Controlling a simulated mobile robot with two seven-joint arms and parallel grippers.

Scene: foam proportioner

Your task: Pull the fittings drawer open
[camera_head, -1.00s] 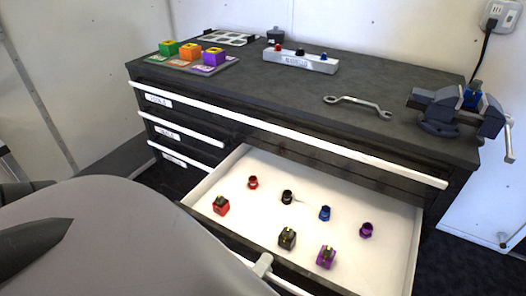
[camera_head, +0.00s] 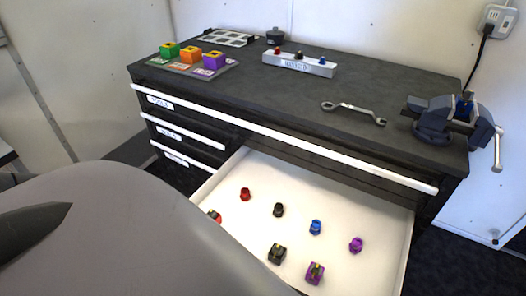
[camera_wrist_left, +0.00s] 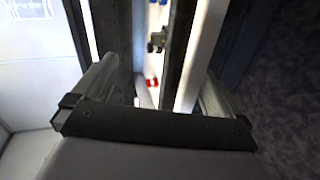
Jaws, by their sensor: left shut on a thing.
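The fittings drawer (camera_head: 386,262) is pulled out of the black cabinet, its pale floor and right wall showing. Inside are a red cap (camera_head: 245,194), black cap (camera_head: 279,210), blue cap (camera_head: 315,228) and purple cap (camera_head: 356,245), plus a black block (camera_head: 277,254), a purple block (camera_head: 315,273) and a partly covered red one (camera_head: 214,216). My grey left arm hides the drawer front in the head view. In the left wrist view, my left gripper (camera_wrist_left: 160,78) is shut on the white drawer handle (camera_wrist_left: 203,50). The exact contact is hard to see.
The cabinet top (camera_head: 270,98) holds a wrench (camera_head: 352,112), a blue vise (camera_head: 445,120), a white labelled rack (camera_head: 300,65) and coloured blocks on a tray (camera_head: 190,65). A long white handle (camera_head: 290,140) runs above the open drawer. Shut drawers (camera_head: 185,135) are at left.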

